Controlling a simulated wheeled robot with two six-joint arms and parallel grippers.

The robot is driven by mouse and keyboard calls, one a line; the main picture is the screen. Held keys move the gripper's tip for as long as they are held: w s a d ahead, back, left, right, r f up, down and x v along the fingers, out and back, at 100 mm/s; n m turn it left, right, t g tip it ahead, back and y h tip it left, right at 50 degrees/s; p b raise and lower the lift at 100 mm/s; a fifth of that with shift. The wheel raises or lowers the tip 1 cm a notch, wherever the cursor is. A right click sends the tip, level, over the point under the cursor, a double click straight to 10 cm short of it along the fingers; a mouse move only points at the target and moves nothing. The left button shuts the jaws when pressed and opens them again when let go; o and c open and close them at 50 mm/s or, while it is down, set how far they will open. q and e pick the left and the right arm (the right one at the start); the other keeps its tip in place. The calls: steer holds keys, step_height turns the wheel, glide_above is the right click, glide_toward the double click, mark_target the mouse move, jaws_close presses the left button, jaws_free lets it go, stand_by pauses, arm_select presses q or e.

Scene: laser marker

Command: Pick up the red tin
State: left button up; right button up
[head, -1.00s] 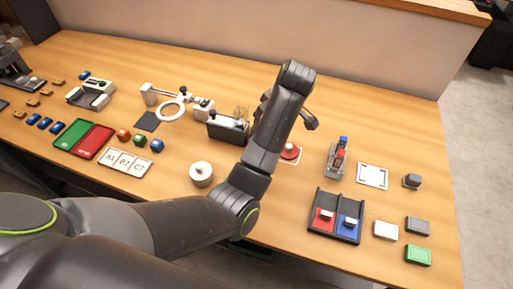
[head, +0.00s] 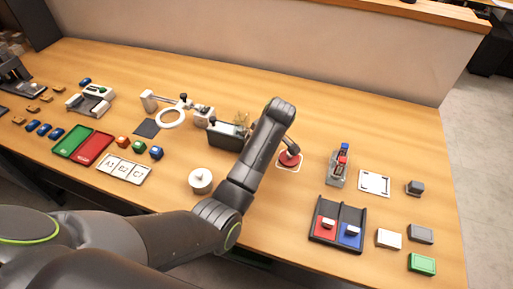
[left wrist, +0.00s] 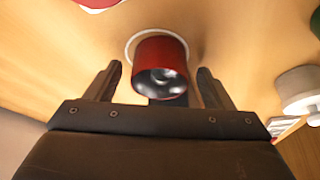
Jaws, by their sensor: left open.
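The red tin (left wrist: 161,56) stands between the two fingers of my left gripper (left wrist: 159,72) in the left wrist view. It has red sides and a dark, shiny end, with a white ring mark around its base. The fingers are open, with a gap on either side of the tin. In the head view a round red thing (head: 289,159), which looks like the tin, sits on a white-outlined mark, partly covered by my left gripper. My right gripper is not in view.
A dark box (head: 226,137) stands left of my arm, and a white round pot (head: 201,181) in front. To the right are a small rack (head: 338,168) and a black divided tray (head: 322,237). A red-edged white thing (left wrist: 98,4) shows at the wrist view's top.

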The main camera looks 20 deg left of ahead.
arm_select(q)
steer(key=c, duration=1.1)
steer(key=shift+r, duration=0.1)
steer(key=shift+r, duration=0.45)
step_height(320, 180, up, 17)
steer(key=p, duration=0.8)
steer(key=shift+f, duration=0.2)
